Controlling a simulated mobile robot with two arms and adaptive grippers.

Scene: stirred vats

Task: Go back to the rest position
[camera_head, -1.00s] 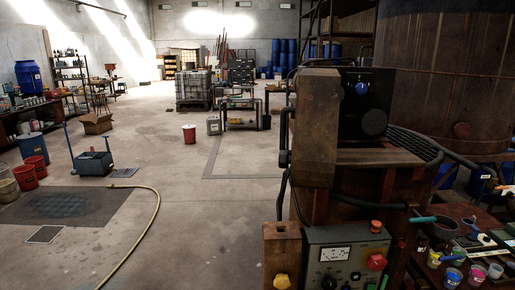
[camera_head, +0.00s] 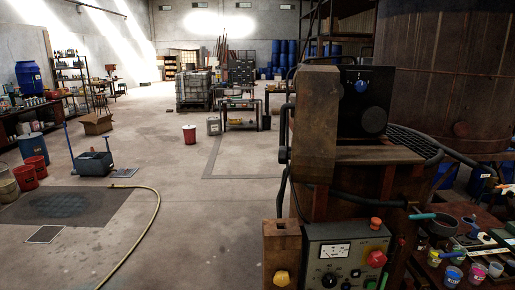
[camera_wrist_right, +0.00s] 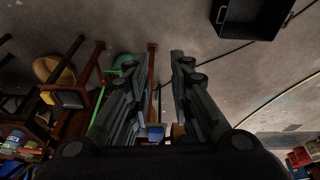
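My right gripper (camera_wrist_right: 155,62) shows in the right wrist view with its two dark fingers apart and nothing between them. The floor and some clutter lie beyond the fingertips, well away from them. No gripper shows in the head view. My left gripper is in neither view.
A rusty machine with a control panel (camera_head: 346,255) stands close in front, beside a large vat (camera_head: 445,75). A bench with small cups (camera_head: 453,276) is at lower right. A black bin (camera_wrist_right: 248,18) shows in the wrist view.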

